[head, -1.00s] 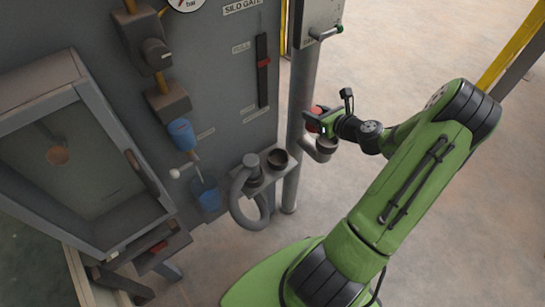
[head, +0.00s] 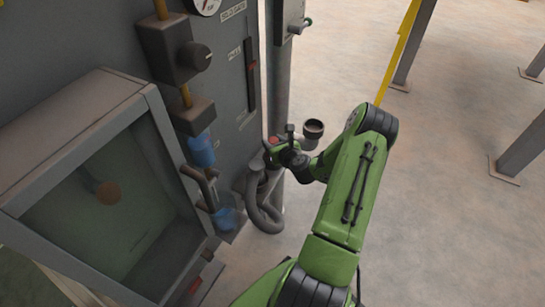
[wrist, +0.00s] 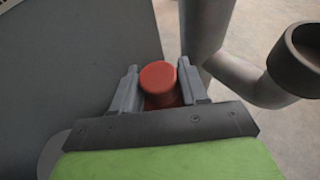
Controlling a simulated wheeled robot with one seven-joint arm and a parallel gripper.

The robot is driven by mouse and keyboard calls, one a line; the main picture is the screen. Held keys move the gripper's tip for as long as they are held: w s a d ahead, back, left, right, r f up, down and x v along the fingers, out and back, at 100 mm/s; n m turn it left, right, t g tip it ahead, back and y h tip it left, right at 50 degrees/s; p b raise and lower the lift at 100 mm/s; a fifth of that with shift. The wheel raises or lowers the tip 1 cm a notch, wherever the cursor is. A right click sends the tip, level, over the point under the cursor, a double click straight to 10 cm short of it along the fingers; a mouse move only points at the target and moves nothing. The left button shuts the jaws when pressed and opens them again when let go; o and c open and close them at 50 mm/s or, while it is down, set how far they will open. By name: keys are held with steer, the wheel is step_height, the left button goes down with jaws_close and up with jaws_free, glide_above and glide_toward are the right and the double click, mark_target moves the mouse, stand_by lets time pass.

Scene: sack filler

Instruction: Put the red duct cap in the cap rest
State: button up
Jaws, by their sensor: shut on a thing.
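The red duct cap (wrist: 159,77) is between the two grey fingers of my gripper (wrist: 160,88) in the wrist view. My gripper is shut on it. In the head view the cap (head: 273,140) shows as a small red spot at the tip of my gripper (head: 275,147), left of the open pipe stub. The cap rest cannot be made out now. My gripper and wrist cover most of the small shelf beside the grey hose, where a dark cup showed earlier.
An open pipe stub (head: 313,129) branches from the upright pipe (head: 278,85). A grey hose (head: 262,209) hangs below my gripper. The grey cabinet (head: 100,35) and a framed window box (head: 150,110) fill the left. The floor at right is clear apart from posts.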

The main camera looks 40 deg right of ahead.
step_height(320, 180, down, 4)
steer(key=shift+r+b, duration=0.15)
steer(key=shift+b, duration=0.6)
steer(key=shift+r, duration=0.15)
steer(key=o, duration=1.1)
steer(key=shift+c, duration=0.2)
steer(key=v, duration=1.2)
steer(key=shift+p, duration=0.35)
